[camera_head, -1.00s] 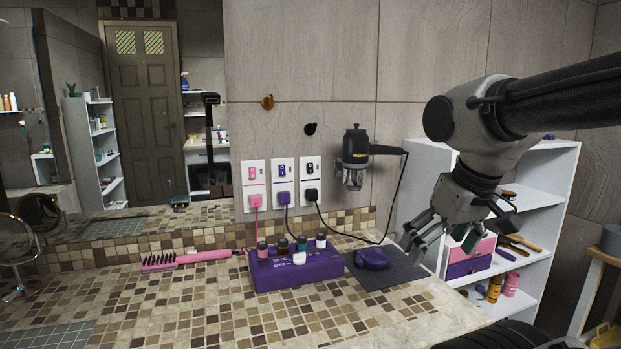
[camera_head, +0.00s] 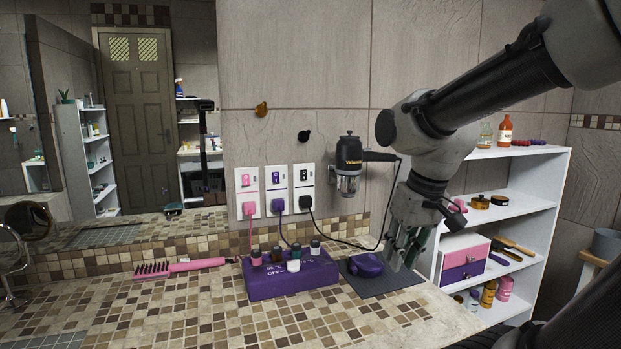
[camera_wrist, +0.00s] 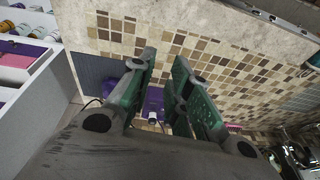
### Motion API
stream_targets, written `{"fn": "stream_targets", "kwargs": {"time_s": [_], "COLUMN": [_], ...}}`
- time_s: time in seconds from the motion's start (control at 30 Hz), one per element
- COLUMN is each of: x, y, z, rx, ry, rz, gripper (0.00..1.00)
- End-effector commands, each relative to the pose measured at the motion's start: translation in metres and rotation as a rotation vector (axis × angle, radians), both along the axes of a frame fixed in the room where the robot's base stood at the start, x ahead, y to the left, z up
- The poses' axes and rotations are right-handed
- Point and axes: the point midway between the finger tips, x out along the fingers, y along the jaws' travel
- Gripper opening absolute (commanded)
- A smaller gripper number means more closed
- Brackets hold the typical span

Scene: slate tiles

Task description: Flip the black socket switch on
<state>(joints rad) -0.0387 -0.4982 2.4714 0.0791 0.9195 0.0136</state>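Three wall sockets with coloured switches are side by side on the tiled wall. The black socket switch (camera_head: 304,176) is on the rightmost white plate, with a black plug (camera_head: 305,202) in the socket below it. A purple switch (camera_head: 276,177) and a pink switch (camera_head: 246,180) are on the plates to its left. My gripper (camera_head: 400,262) points down over the dark mat, right of the sockets and apart from them. In the wrist view its green-padded fingers (camera_wrist: 160,92) are parted with nothing held between them. The sockets are not clear in the wrist view.
A black hairdryer (camera_head: 349,165) hangs on the wall between the sockets and my arm, its cord looping to the black plug. A purple box with bottles (camera_head: 290,280) and a purple object (camera_head: 365,265) on the mat (camera_head: 395,283) stand below. A pink brush (camera_head: 180,267) lies left.

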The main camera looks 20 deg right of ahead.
Motion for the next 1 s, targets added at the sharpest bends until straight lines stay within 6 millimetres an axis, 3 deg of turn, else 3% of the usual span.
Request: {"fn": "stream_targets", "kwargs": {"time_s": [0.17,0.27,0.33,0.43,0.5,0.6,1.0], "x": [0.109,0.185,0.236,0.284,0.302,0.312,0.314], "y": [0.041,0.059,0.062,0.054,0.045,0.034,0.029], "z": [-0.004,0.003,0.015,0.046,0.071,0.089,0.093], "rx": [0.206,0.374,0.510,0.693,0.807,0.917,0.969], "ry": [-0.106,-0.223,-0.321,-0.458,-0.539,-0.606,-0.618], "rz": [-0.239,-0.484,-0.682,-0.922,-1.047,-1.171,-1.231], "gripper": [0.00,0.00,0.00,0.00,0.00,0.00,0.00]}}
